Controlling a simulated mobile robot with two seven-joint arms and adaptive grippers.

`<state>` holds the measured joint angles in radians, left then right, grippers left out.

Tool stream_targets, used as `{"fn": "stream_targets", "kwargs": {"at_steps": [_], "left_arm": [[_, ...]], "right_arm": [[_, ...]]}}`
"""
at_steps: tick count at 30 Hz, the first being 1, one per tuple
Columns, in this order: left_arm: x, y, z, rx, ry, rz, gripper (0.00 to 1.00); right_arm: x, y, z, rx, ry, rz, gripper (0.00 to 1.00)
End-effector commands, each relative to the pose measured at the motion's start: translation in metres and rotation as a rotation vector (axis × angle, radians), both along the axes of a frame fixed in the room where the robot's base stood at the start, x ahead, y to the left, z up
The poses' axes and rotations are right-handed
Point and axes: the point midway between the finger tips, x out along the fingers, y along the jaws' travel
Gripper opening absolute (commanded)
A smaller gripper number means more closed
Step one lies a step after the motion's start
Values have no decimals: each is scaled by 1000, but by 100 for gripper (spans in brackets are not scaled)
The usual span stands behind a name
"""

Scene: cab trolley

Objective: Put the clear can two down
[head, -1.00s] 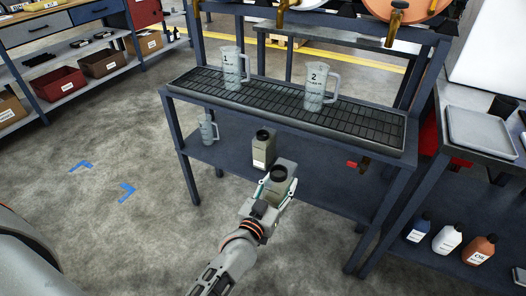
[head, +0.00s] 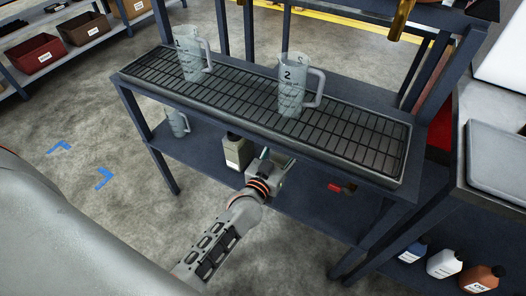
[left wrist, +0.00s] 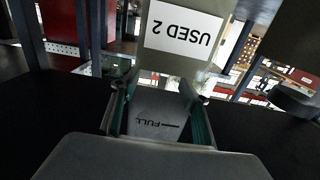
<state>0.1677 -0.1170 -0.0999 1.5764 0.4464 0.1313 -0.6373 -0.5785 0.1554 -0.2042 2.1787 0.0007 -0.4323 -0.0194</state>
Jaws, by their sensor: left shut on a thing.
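My left gripper (head: 272,162) reaches in under the front edge of the rack, over the lower shelf (head: 295,196). It is shut on a grey can with a FULL mark, seen between the fingers in the left wrist view (left wrist: 157,122). In the head view the rack and gripper mostly hide this can. I cannot tell whether it touches the shelf. A greenish-grey can (head: 236,152) with a white label stands just left of the gripper. An upside-down USED 2 label (left wrist: 180,32) shows beyond the fingers; I cannot tell whose it is. I read no "clear" label. My right gripper is not in view.
Jugs marked 1 (head: 191,62) and 2 (head: 291,88) stand on the grated upper rack (head: 235,95). A smaller jug (head: 177,123) is on the lower shelf's left end. A red-handled item (head: 336,187) lies right of the gripper. The shelf's front right is clear.

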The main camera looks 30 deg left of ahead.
Motion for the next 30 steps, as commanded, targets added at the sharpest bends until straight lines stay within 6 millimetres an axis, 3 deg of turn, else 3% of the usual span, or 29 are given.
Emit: {"fn": "stream_targets", "kwargs": {"at_steps": [1, 3, 9, 17, 24, 30], "left_arm": [[-3, 0, -19, 0, 11, -1, 1], [-3, 0, -30, -1, 11, -1, 1], [-1, 0, -41, -2, 4, 0, 1], [-3, 0, -83, 0, 11, -1, 1], [0, 0, -84, -1, 0, 0, 1], [0, 0, -84, -1, 0, 0, 1]], "right_arm": [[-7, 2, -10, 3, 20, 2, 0], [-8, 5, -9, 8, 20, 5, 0], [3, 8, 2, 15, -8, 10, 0], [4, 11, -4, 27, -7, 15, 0], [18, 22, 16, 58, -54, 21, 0], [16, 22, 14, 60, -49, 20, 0]]}}
